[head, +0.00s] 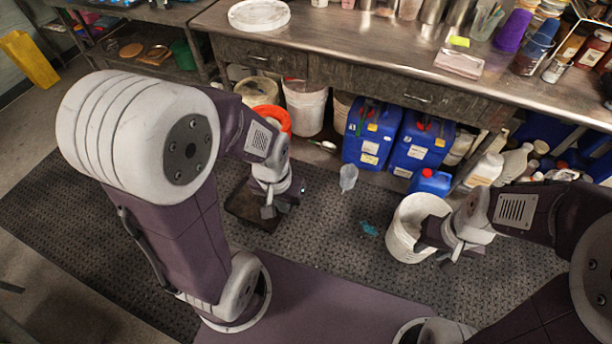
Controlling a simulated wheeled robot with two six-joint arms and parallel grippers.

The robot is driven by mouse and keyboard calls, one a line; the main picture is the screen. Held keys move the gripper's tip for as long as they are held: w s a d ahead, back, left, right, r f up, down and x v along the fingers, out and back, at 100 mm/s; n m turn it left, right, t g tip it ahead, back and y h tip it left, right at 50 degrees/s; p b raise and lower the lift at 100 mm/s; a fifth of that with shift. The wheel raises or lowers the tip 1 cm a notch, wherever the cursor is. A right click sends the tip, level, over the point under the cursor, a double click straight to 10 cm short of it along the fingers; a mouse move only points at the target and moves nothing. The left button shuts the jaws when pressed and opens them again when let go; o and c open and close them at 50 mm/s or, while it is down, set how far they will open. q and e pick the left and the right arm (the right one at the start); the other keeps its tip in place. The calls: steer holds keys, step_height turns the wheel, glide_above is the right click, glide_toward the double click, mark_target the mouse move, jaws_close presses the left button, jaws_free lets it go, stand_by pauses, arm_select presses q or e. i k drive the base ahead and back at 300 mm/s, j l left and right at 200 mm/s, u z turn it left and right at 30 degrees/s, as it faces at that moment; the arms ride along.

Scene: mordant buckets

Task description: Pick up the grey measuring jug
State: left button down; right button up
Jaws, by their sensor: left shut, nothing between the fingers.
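A small grey, translucent measuring jug (348,178) stands on the dark floor mat, in front of the blue canisters. My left gripper (268,211) is shut and empty, to the left of the jug and apart from it, over a dark flat platform (246,212). My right gripper (440,254) is at the right side of a white bucket (402,242), to the right of the jug. Its fingers are at the bucket's rim, and I cannot tell whether they hold it.
Blue canisters (369,135), a white bucket (305,108) and an orange bucket (276,118) stand under the steel bench (380,60). A teal patch (369,229) lies on the mat (325,225), near the white bucket. The mat between my grippers is mostly clear.

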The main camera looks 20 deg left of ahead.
mark_target(349, 173)
steer(key=u, duration=0.15)
steer(key=z, duration=1)
steer(key=u, duration=1)
steer(key=i+l+u, duration=0.2)
steer(key=i+u, duration=0.25)
steer(key=i+l+u, duration=0.3)
steer(key=u, duration=0.15)
steer(key=i+l+u, duration=0.3)
steer(key=u, duration=0.15)
steer(key=i+l+u, duration=0.15)
steer(key=l+u, duration=0.3)
steer(key=l, duration=0.15)
